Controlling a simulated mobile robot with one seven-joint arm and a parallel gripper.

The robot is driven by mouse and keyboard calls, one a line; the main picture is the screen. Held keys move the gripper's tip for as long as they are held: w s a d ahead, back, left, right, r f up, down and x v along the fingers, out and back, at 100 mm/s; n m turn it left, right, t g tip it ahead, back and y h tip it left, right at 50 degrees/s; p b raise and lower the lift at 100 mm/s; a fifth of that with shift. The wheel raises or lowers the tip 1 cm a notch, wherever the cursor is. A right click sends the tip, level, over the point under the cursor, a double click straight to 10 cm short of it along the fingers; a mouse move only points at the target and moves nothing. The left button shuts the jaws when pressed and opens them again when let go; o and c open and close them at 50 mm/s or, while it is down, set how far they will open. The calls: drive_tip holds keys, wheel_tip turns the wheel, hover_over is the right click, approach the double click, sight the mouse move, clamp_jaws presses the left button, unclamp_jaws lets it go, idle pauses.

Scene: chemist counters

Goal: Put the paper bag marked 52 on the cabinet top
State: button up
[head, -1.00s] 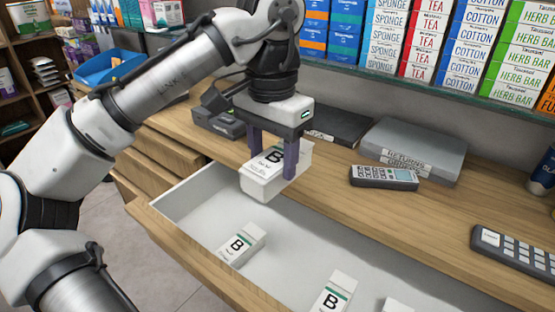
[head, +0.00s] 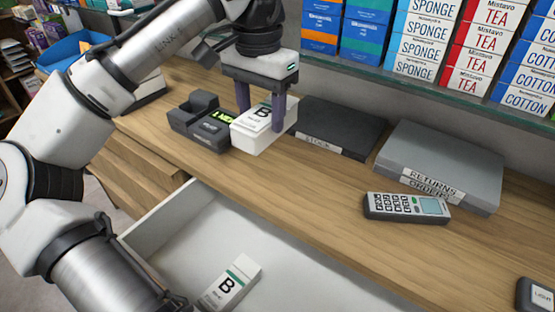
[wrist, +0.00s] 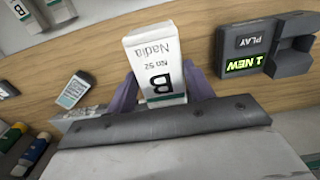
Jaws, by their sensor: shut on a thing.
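My gripper (head: 261,108) is shut on a white paper bag (head: 255,135) with a black B and a green stripe. In the wrist view the bag (wrist: 155,65) sits between the purple fingers (wrist: 158,98); its upside-down print shows Nadia and a small line that looks like 52. The bag is over the wooden cabinet top (head: 330,205), close beside a dark answering machine (head: 198,122). I cannot tell whether its underside touches the wood.
A black stock box (head: 338,128), a grey returns box (head: 440,165) and a handset (head: 406,207) stand on the top. Bare wood lies between them and the drawer.

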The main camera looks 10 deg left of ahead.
drive_tip(key=shift+w+a+f, duration=0.1)
drive_tip(key=shift+f, duration=0.2)
wheel_tip(320, 180, down, 9)
drive_tip(key=shift+f, duration=0.15)
drive_tip(key=o, duration=1)
drive_tip(key=shift+f, duration=0.15)
drive_tip(key=shift+o, duration=0.2)
wheel_tip(320, 180, up, 12)
drive_tip(key=shift+r, duration=0.2)
